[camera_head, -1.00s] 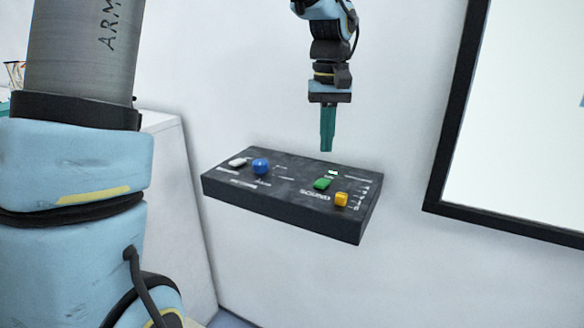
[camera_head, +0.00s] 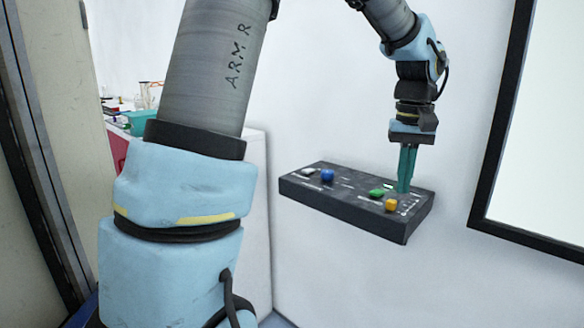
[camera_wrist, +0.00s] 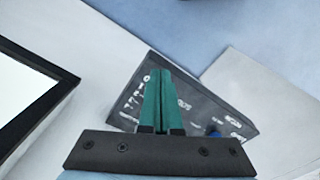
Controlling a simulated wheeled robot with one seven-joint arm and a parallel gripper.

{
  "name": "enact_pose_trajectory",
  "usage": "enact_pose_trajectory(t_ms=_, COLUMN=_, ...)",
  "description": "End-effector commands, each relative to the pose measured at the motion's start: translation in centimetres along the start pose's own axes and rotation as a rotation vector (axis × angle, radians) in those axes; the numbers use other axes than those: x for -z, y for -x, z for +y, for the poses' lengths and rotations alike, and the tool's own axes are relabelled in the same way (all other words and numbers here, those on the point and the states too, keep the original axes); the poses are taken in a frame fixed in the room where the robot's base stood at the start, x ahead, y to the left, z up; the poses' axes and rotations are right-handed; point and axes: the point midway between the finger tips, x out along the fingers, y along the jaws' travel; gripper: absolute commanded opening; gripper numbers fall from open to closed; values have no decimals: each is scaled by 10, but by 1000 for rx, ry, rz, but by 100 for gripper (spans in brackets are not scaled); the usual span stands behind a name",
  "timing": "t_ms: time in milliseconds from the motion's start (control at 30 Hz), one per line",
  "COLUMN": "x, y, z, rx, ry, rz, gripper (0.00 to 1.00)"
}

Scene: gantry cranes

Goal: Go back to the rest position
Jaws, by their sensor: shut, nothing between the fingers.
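My gripper (camera_head: 403,190) points straight down with its green fingers together and empty. In the head view its tips overlap the right part of a dark control panel (camera_head: 345,203) on the wall, behind the green control (camera_head: 376,193) and yellow control (camera_head: 391,205). I cannot tell whether the tips touch the panel. A blue knob (camera_head: 327,175) and a white control (camera_head: 309,170) are at the panel's left end. In the wrist view the closed fingers (camera_wrist: 157,73) lie over the panel (camera_wrist: 210,110), hiding part of it. The blue knob (camera_wrist: 214,132) shows there too.
A black-framed white board (camera_head: 540,130) hangs on the wall to the right. A pale cabinet (camera_head: 257,220) stands left of the panel, partly behind my arm. A teal box (camera_head: 138,122) and small items are at the back left. The wall above the panel is clear.

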Motion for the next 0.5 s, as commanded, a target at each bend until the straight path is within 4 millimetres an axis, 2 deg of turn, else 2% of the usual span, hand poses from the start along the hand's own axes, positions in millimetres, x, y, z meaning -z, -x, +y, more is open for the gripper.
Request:
enact_pose_trajectory(t_ms=267, x=2, y=-19, z=-45, rx=-1, ry=15, rz=14, gripper=0)
enact_pose_trajectory(t_ms=367, x=0, y=-28, z=-68, rx=-2, ry=21, rz=21, gripper=0)
enact_pose_trajectory(t_ms=500, x=-7, y=-45, z=-110, rx=-2, ry=37, rz=37, gripper=0)
